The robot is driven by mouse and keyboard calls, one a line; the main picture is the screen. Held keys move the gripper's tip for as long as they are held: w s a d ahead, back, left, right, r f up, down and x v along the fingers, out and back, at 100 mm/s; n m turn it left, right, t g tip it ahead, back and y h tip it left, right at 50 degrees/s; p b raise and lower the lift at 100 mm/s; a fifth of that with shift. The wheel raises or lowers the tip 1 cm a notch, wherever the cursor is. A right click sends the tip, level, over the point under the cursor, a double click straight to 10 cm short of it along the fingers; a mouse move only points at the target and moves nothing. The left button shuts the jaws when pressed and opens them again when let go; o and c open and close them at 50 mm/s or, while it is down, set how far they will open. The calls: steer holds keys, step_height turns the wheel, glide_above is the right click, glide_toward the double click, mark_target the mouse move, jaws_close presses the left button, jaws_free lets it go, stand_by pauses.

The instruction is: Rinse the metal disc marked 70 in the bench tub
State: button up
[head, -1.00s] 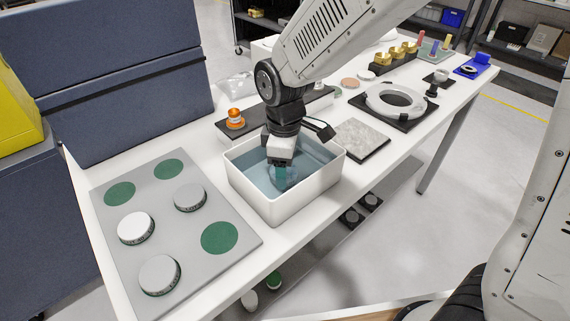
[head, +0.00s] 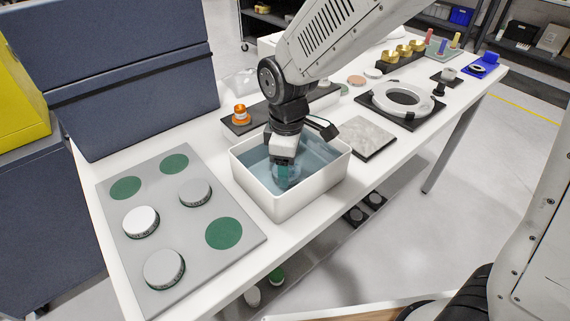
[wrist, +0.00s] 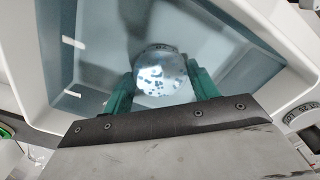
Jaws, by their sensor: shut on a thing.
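The white bench tub (head: 305,198) holds clear bluish water and stands in the middle of the bench. My gripper (head: 283,172) reaches down into it from above. In the wrist view my gripper (wrist: 160,85) has its two green fingers shut on the sides of a shiny metal disc (wrist: 160,70). The disc is inside the tub and looks to be in the water. Dark specks or blotches show on its face. A mark at its upper rim is too small to read. In the head view the disc is mostly hidden by the gripper and water.
A grey board (head: 208,262) at left carries several metal discs and bare green round spots. A grey textured plate (head: 366,137) and a white ring on a black base (head: 380,101) lie right of the tub. An orange knobbed piece (head: 240,115) stands behind it.

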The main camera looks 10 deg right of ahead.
steer(key=shift+w+d, duration=0.25)
steer(key=shift+d, duration=0.1)
steer(key=shift+a, duration=0.1)
steer(key=shift+s+a, duration=0.45)
steer(key=shift+a, duration=0.1)
steer(key=shift+w+d, duration=0.1)
stand_by(0.4)
steer(key=shift+w+d, duration=0.35)
steer(key=shift+d, duration=0.2)
step_height(320, 180, up, 10)
stand_by(1.2)
steer(key=shift+r, duration=0.15)
stand_by(0.8)
